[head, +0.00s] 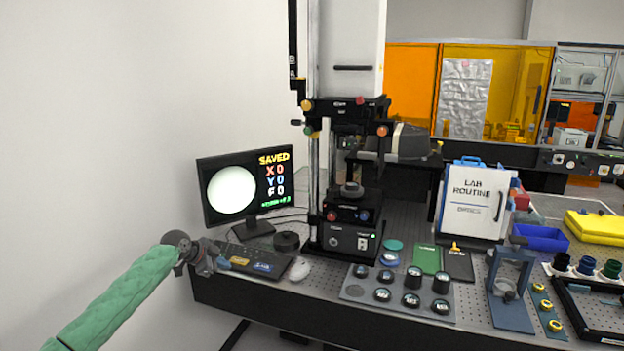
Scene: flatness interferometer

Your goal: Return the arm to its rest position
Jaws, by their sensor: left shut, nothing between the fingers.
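My left arm comes in from the lower left in a green sleeve. Its dark gripper (208,262) is shut and empty, at the left front edge of the bench, beside the keyboard (262,262). I cannot tell whether it touches the keyboard. The interferometer (340,235) stands upright on the bench, to the right of the monitor. The monitor (243,187) shows a plain white disc, the word SAVED and X, Y and F each at 0. My right gripper is out of view.
A white mouse (299,269) and a grey tray (352,292) of round optics lie near the front edge. A blue stand (511,310), a blue bin (540,238) and a yellow case (597,226) fill the right side. Open floor lies left of the bench.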

